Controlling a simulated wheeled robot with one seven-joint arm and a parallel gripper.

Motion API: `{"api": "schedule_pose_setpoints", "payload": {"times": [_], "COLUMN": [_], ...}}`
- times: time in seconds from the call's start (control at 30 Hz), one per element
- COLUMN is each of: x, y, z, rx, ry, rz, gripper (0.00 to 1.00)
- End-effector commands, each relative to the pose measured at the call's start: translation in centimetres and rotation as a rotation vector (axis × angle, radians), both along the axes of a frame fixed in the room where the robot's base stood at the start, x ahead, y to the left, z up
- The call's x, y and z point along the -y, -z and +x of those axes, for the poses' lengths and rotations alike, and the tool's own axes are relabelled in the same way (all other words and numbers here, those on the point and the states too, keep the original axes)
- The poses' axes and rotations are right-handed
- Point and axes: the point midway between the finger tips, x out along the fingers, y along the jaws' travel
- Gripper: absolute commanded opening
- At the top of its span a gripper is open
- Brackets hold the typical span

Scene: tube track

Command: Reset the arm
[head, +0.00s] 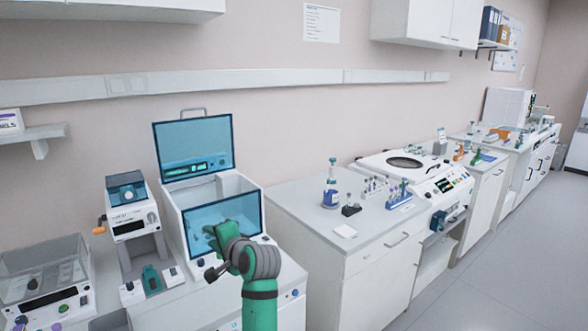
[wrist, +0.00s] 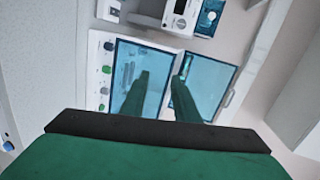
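My green arm (head: 259,305) reaches up from the bottom of the head view. My gripper (head: 218,236) is in front of the blue front panel (head: 208,212) of a white benchtop machine; the wrist mount partly hides its fingers there. In the wrist view my gripper (wrist: 165,65) shows two dark green fingers spread apart, with nothing seen between them. They overlap the machine's blue panes; I cannot tell whether they touch. The machine's blue lid (head: 194,147) stands raised.
A smaller device with an orange handle (head: 99,230) and a clear-lidded device (head: 45,270) stand at left. A bottle (head: 331,190) and tube racks (head: 398,195) stand on the counter at right. A shelf (head: 36,134) juts from the wall. The floor (head: 500,270) at right is clear.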

Motion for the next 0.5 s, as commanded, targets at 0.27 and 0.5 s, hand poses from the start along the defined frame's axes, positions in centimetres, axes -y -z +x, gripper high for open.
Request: {"api": "schedule_pose_setpoints", "payload": {"times": [0.27,0.5], "x": [4.3,8.2], "y": [12.3,20.9], "z": [-2.5,-6.8], "rx": [0.06,0.117], "ry": [0.101,0.176], "rz": [-0.108,-0.222], "gripper": [0.28,0.28]}}
